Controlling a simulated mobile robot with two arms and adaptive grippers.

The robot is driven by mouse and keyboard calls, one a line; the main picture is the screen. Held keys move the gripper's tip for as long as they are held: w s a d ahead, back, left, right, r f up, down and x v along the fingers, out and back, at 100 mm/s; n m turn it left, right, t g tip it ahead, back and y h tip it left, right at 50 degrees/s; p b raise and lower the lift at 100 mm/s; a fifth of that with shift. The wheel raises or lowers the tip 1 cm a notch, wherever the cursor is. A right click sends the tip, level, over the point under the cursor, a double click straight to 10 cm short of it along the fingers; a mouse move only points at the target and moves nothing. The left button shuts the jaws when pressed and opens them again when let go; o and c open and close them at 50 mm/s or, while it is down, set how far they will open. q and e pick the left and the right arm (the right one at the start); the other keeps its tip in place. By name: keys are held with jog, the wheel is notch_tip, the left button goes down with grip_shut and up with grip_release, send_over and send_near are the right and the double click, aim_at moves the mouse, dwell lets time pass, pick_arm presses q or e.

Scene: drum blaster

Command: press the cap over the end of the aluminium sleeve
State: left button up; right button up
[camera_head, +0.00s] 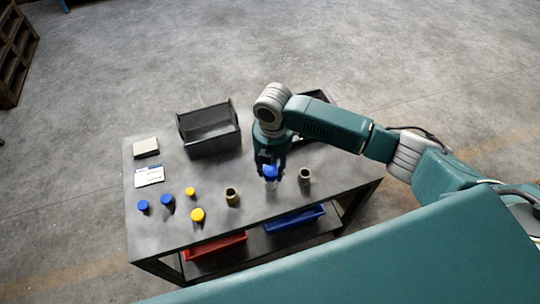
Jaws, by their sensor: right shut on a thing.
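My right gripper (269,164) points down over the table and is shut on a blue cap (271,171). Directly below the cap stands a pale grey aluminium sleeve (271,186), upright on the table. The cap is at the sleeve's top end. I cannot tell whether it touches the sleeve, sits over it or hovers just above. The gripper's fingers are small and partly hidden by the wrist. My left gripper is not in view.
Brownish sleeves stand left (232,198) and right (304,177) of it. A dark bin (209,143) stands at the back. Red (215,246) and blue (294,220) trays sit below the tabletop.

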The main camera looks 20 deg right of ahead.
aim_at(270, 172)
jog(key=shift+w+r+n, duration=0.25)
jog(key=shift+w+n, duration=0.4)
jog(key=shift+n, duration=0.35)
jog(key=shift+w+f+n, duration=0.1)
jog(key=shift+f+n, duration=0.1)
jog(key=shift+n, duration=0.1)
jog(key=shift+f+b, duration=0.45)
notch_tip(270, 172, down, 3)
jog(key=b, duration=0.3)
jog(key=shift+f+b, duration=0.2)
jog(key=shift+b, duration=0.15)
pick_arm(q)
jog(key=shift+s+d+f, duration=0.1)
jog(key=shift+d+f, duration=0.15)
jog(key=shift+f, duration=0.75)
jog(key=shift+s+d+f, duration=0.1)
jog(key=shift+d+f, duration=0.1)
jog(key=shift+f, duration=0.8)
pick_arm(e)
jog(key=shift+f, duration=0.5)
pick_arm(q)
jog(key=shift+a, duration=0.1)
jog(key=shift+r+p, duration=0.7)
pick_arm(e)
jog(key=shift+r, duration=0.1)
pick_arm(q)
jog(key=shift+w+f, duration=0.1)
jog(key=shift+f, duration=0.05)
pick_arm(e)
jog(key=shift+f, duration=0.6)
